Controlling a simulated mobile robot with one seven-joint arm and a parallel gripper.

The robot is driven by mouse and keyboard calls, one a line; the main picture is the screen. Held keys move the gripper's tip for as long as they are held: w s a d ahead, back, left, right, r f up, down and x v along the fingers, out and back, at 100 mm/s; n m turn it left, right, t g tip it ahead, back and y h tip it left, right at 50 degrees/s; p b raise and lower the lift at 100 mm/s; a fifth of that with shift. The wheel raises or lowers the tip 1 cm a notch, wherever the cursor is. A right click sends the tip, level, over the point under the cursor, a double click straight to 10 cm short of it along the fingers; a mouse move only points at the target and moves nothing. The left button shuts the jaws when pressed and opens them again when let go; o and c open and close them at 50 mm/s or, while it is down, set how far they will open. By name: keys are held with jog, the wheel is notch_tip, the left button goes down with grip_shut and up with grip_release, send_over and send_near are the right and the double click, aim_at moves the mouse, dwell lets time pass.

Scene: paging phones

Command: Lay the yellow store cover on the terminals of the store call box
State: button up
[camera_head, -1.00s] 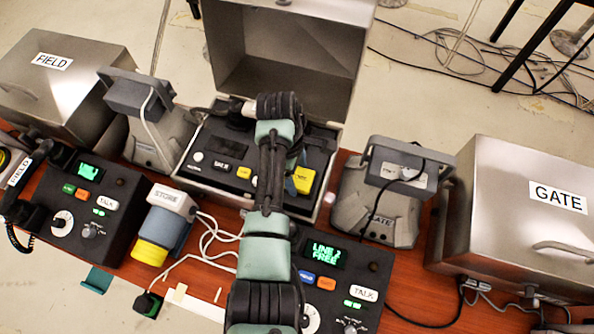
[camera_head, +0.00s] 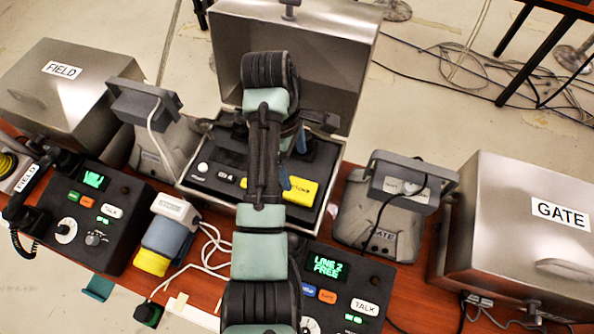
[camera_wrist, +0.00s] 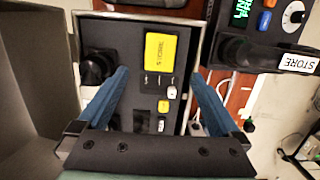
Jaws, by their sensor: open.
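The yellow store cover (camera_wrist: 160,52) lies flat on the dark panel (camera_wrist: 130,28) of the store call box, near one end, its STORE lettering showing in the wrist view. In the head view the cover (camera_head: 299,188) is partly behind my arm. In the head view the gripper is mostly hidden by my arm; one blue finger shows beside the cover.
The call box lid (camera_head: 340,60) stands open behind the panel. The GATE box (camera_head: 500,220) is closed at right, the FIELD box (camera_head: 70,90) closed at left. A console with a green display (camera_head: 326,265) sits in front. White cables (camera_head: 208,245) lie on the red-brown table.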

jog(key=shift+a+r, duration=0.1)
jog(key=shift+r, duration=0.7)
jog(key=shift+w, duration=0.1)
